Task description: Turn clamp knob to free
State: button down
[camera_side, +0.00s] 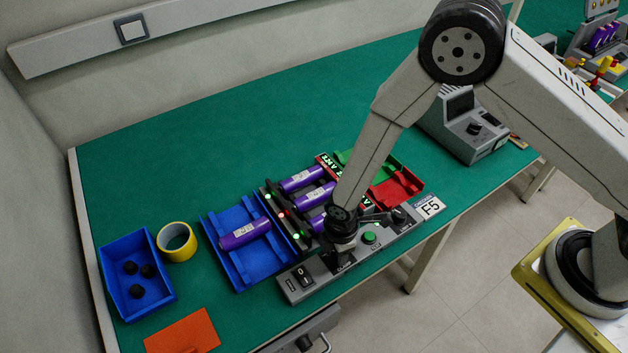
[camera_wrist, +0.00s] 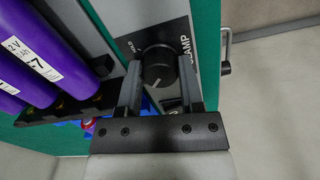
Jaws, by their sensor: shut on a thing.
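The clamp knob (camera_wrist: 158,67) is round and black with a pale pointer line. It sits on a dark plate in the wrist view, with the word CLAMP beside it and a partly hidden word that seems to read HOLD. My gripper (camera_wrist: 159,80) has one finger on each side of the knob and is shut on it. In the side view my gripper (camera_side: 341,258) points down at the grey control panel (camera_side: 300,284), and it hides the knob there. The pointer line slants toward the lower left in the wrist view.
Purple cells (camera_side: 303,180) lie in a dark rack left of my gripper. A blue tray (camera_side: 262,270) holds another purple cell. A green button (camera_side: 369,237) and a black rocker switch (camera_side: 303,277) are on the panel. A red bin (camera_side: 397,189) stands behind it.

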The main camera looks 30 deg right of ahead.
jog(key=shift+c, duration=1.2)
grip_release()
jog(key=shift+r, duration=0.1)
jog(key=shift+r, duration=3.85)
jog(key=shift+d, duration=0.1)
